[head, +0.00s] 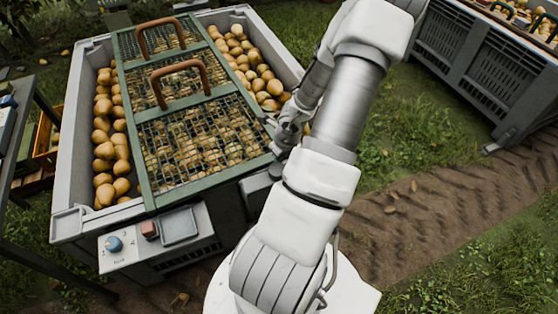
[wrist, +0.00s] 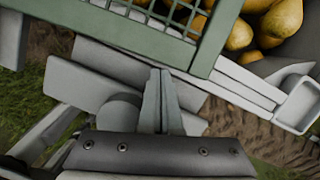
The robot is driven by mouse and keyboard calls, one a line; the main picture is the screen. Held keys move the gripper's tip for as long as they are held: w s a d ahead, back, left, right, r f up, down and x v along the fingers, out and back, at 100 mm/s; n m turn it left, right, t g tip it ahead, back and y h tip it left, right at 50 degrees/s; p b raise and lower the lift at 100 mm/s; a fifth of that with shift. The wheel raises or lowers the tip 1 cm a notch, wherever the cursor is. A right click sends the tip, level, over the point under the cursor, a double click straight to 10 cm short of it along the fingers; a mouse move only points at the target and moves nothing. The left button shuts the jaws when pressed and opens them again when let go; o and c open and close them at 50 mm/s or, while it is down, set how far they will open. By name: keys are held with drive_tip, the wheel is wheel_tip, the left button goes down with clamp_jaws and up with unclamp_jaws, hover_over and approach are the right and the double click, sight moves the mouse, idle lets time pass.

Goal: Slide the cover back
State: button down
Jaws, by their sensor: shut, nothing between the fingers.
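The cover (head: 205,128) is a green-framed wire mesh panel with two brown handles, the near handle (head: 181,68) and the far handle (head: 159,27). It lies over the middle of a grey bin (head: 66,165) full of yellow pears, which show uncovered on both sides. My gripper (head: 277,138) is beside the cover's near right corner, partly hidden by my arm. In the wrist view its fingers (wrist: 160,84) are together and empty, just short of the green frame (wrist: 212,42). I cannot tell whether they touch it. Neither handle is held.
A control box (head: 160,240) with a blue knob and a red button sits at the bin's near side. Another grey crate (head: 465,70) of pears stands at the upper right. Grass and a dirt track lie open to the right. A dark frame stands along the left.

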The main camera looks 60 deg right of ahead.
drive_tip(key=shift+w+r+p, duration=0.2)
drive_tip(key=shift+w+p, duration=0.25)
drive_tip(key=shift+p, duration=0.05)
drive_tip(key=shift+w+d+f+p, duration=0.2)
drive_tip(key=shift+w+p, duration=0.2)
drive_tip(key=shift+w, duration=0.15)
drive_tip(key=shift+r, duration=0.15)
drive_tip(key=p+v, duration=0.9)
drive_tip(key=p, duration=0.1)
drive_tip(key=shift+s+r, duration=0.15)
drive_tip(key=shift+r, duration=0.25)
